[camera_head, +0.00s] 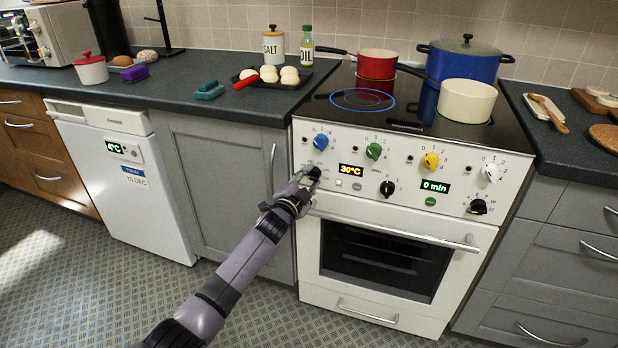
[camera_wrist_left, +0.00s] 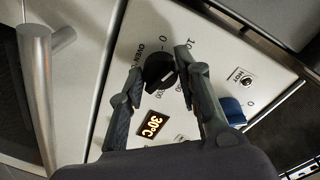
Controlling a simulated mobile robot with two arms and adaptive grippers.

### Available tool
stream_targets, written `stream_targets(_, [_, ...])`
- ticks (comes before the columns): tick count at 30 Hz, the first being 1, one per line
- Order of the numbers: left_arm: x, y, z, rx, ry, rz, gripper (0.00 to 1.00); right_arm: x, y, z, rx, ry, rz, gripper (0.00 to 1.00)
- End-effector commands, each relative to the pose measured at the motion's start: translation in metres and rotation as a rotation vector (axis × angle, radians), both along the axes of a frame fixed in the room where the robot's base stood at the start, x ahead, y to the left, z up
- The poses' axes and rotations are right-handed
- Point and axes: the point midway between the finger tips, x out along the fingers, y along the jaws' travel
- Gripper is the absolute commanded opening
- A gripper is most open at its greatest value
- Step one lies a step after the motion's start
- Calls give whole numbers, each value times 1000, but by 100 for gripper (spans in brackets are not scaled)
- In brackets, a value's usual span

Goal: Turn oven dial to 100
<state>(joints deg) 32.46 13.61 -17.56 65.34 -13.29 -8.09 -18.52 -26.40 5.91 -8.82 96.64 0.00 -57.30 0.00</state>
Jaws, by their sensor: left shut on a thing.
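The oven (camera_head: 350,210) is white with a row of dials on its front panel. The black oven dial (camera_head: 314,172) sits at the left of the panel, beside a display (camera_head: 351,169) that reads 30°C. My left gripper (camera_head: 304,175) comes in from the lower left and reaches this dial. In the left wrist view the dial (camera_wrist_left: 158,72) lies between the two fingers of the left gripper (camera_wrist_left: 158,64), which are shut on it. The display there (camera_wrist_left: 152,124) also reads 30°C. The numbers around the dial are partly hidden. My right gripper is not in view.
The oven door handle (camera_head: 395,229) runs below the panel. A blue knob (camera_head: 320,142) is just above the dial, and another black knob (camera_head: 387,188) is to its right. A red pan (camera_head: 376,65), a cream pot (camera_head: 466,101) and a blue pot (camera_head: 465,60) stand on the hob.

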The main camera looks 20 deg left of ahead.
Motion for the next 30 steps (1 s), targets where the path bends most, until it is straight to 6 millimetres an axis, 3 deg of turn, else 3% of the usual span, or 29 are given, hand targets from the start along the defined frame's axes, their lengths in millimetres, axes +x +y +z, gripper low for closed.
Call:
stream_targets(20, [0,0,1,76,-2,0,3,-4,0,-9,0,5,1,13])
stream_targets(21, [0,0,1,76,-2,0,32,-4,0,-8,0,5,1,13])
stream_targets(30, [0,0,1,75,-3,0,51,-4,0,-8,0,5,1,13])
